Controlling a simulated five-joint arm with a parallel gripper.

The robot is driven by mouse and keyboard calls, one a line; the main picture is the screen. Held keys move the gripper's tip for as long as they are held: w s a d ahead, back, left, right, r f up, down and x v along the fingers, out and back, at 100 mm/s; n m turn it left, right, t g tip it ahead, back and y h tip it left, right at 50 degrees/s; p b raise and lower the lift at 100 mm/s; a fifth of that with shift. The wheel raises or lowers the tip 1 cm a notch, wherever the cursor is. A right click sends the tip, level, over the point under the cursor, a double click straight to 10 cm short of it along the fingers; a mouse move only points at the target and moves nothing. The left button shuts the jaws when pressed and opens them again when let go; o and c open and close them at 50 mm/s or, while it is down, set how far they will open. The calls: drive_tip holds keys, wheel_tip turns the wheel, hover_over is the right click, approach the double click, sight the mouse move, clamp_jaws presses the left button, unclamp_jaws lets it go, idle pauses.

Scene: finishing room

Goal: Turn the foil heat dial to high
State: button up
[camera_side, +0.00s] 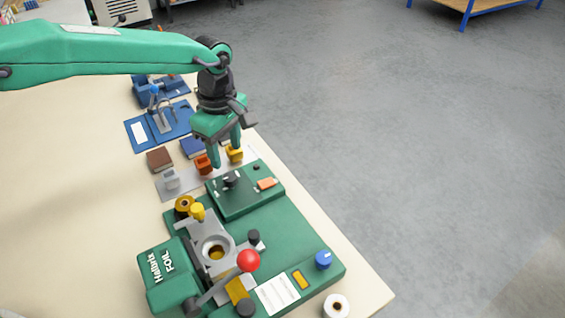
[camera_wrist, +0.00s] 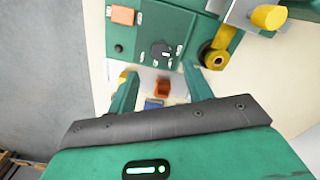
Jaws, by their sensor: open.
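The black dial (camera_side: 232,180) sits on top of the green control box (camera_side: 262,196), with small white marks around it. In the wrist view the dial (camera_wrist: 161,50) shows near the top middle, its marks too small to read. An orange switch (camera_side: 267,184) and a small black button are on the same box. The green foil machine (camera_side: 320,224) adjoins the box and carries a blue knob (camera_side: 323,259). My gripper (camera_side: 226,156) is open and empty, pointing down just behind and above the dial, not touching it. The wrist view shows the dial beyond my open fingers (camera_wrist: 161,73).
A red ball lever (camera_side: 248,260) and a yellow foil roll (camera_side: 184,204) are on the machine. Small orange (camera_side: 203,163), yellow and grey blocks stand on a grey strip behind the box. A white roll (camera_side: 336,306) is near the table's right edge.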

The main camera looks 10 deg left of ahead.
sight(229, 176)
drive_tip(key=shift+a+f, duration=0.1)
drive_tip(key=shift+f, duration=3.75)
drive_tip(key=shift+c, duration=0.3)
drive_tip(key=c, duration=0.9)
